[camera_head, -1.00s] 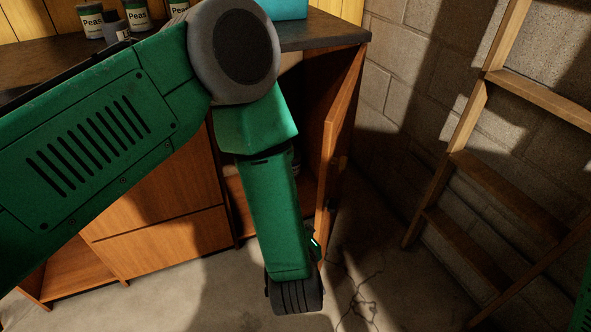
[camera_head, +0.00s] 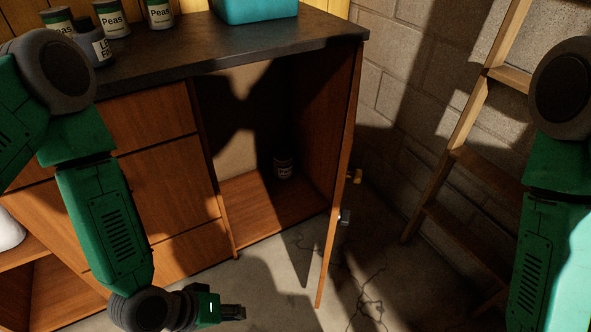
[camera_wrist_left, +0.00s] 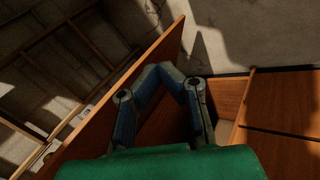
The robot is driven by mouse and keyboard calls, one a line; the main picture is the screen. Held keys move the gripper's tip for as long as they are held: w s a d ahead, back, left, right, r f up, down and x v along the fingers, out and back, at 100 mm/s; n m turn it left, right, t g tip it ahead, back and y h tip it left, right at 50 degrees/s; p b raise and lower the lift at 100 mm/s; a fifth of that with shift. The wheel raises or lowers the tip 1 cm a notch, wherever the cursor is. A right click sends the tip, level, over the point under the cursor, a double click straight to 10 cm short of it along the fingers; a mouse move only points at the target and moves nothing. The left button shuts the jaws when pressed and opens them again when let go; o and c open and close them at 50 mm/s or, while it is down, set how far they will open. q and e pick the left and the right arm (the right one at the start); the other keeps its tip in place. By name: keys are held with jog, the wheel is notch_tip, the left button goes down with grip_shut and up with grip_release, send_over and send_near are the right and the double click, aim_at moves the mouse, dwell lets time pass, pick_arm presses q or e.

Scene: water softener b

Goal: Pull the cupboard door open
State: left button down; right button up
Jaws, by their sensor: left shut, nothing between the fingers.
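The wooden cupboard door (camera_head: 340,190) stands swung out from the right side of the cabinet and is seen almost edge-on. It also shows in the left wrist view (camera_wrist_left: 100,125) as a tilted panel. My right gripper is out of frame.
Drawers (camera_head: 160,180) fill the cabinet left of the opening. Pea cans (camera_head: 110,20) and a teal box (camera_head: 255,8) stand on the dark top. A wooden ladder (camera_head: 465,140) leans at the right by the block wall. Floor is clear between cabinet and ladder.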

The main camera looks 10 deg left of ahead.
pick_arm(q)
jog(key=w+d+r+n+t+h+p, duration=0.25)
jog(key=w+r+n+t+h, duration=0.4)
jog(key=w+r, duration=1.05)
jog(key=w+d+r+m+t+h+b, duration=0.1)
jog(key=w+d+b, duration=0.2)
jog(key=d, duration=0.9)
jog(key=shift+w+d, duration=0.2)
jog(key=shift+w, duration=0.45)
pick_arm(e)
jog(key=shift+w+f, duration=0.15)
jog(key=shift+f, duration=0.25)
pick_arm(q)
jog(key=shift+d+m, duration=0.25)
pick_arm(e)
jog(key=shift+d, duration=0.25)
